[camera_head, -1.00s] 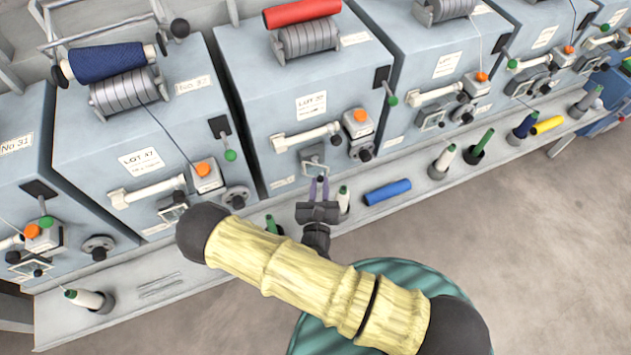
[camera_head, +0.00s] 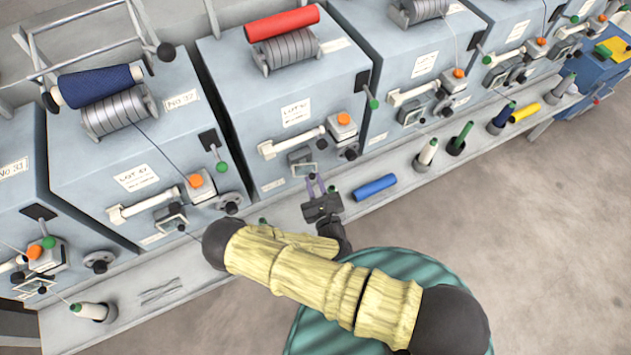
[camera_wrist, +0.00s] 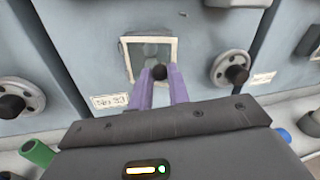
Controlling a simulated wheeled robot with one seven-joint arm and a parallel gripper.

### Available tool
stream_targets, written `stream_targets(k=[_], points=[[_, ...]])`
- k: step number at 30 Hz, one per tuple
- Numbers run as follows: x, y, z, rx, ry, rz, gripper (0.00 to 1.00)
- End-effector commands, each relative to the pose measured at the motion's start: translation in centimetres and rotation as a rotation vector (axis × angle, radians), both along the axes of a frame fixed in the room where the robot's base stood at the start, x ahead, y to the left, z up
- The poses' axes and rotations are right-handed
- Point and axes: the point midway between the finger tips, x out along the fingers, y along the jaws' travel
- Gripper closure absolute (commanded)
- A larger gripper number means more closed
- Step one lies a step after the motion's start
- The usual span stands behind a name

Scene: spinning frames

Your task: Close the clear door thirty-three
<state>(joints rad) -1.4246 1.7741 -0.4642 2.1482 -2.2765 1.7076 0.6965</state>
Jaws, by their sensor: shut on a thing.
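The clear door thirty-three (camera_head: 303,169) is a small pale-framed window low on the front of the middle grey machine. In the wrist view the clear door (camera_wrist: 150,52) is just beyond my fingertips, above a "No 33" label (camera_wrist: 109,101). My gripper (camera_head: 316,182) has purple fingers. In the wrist view my gripper (camera_wrist: 165,75) is shut on a small black knob (camera_wrist: 160,72) in front of the door's lower edge. The door seems to stand slightly out from the machine, but I cannot tell the exact gap.
A black-hubbed wheel (camera_wrist: 237,70) is right of the door. A pale handle bar (camera_head: 292,143) and an orange button (camera_head: 343,119) are above it. A blue bobbin (camera_head: 374,188) lies on the ledge right of my gripper. The floor (camera_head: 540,250) at the right is clear.

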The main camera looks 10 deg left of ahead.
Motion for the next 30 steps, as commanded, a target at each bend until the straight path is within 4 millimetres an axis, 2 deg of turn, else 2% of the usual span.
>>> stream_targets(k=[1, 4, 13, 17, 20, 30], points=[[-0.1, 0.0, 0.0, 0.0, 0.0, 0.001, 0.78], [0.0, 0.0, 0.0, 0.0, 0.0, 0.0, 0.6], [0.1, -0.1, 0.1, 0.0, 0.0, -0.003, 0.6], [0.1, -0.1, 0.9, 0.0, 0.0, -0.003, 0.6], [0.1, 0.0, 2.2, 0.0, 0.0, -0.003, 0.6], [0.1, -0.1, 8.4, 0.001, 0.001, -0.004, 0.6]])
